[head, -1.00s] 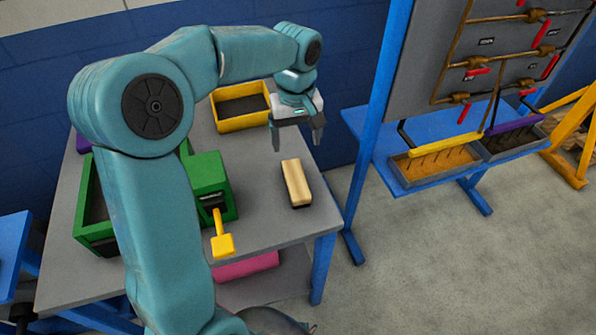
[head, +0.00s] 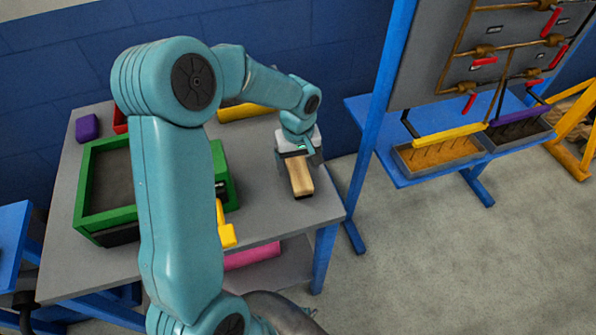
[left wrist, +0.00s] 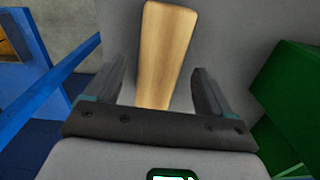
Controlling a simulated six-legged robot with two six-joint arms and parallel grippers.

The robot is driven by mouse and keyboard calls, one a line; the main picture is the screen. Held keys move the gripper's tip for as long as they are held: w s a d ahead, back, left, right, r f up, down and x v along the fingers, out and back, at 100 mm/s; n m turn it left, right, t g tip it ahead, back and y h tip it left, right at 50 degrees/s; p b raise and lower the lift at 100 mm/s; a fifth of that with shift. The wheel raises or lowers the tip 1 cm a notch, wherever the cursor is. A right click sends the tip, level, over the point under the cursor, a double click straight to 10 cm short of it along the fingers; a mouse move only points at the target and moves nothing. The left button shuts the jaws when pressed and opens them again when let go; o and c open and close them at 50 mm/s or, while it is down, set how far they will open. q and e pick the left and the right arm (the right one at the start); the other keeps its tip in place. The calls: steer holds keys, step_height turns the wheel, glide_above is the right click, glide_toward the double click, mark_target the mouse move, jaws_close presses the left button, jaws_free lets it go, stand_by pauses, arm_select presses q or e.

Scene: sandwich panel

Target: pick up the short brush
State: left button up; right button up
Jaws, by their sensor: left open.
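The short brush shows as a block with a pale wooden top (head: 300,178) and a dark lower edge, lying on the grey table near its right side. In the left wrist view its wooden top (left wrist: 165,50) runs up between my open fingers, with a gap on each side. My left gripper (head: 297,172) is over the far part of the brush, and its fingers are partly hidden by the hand. It also shows in the left wrist view (left wrist: 157,90), open and holding nothing. My right gripper is not in view.
A green box (head: 97,222) and a yellow-handled item (head: 226,235) are left of the brush.

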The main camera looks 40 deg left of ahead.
mark_target(298, 168)
arm_select(q)
step_height(298, 168, down, 3)
steer(key=shift+w+a+f, duration=0.1)
steer(key=shift+w, duration=0.05)
steer(key=c, duration=1.1)
step_height(298, 168, up, 20)
steer(key=shift+r+p, duration=0.1)
steer(key=shift+p, duration=0.35)
steer(key=o, duration=0.6)
steer(key=shift+c, duration=0.2)
steer(key=c, duration=0.4)
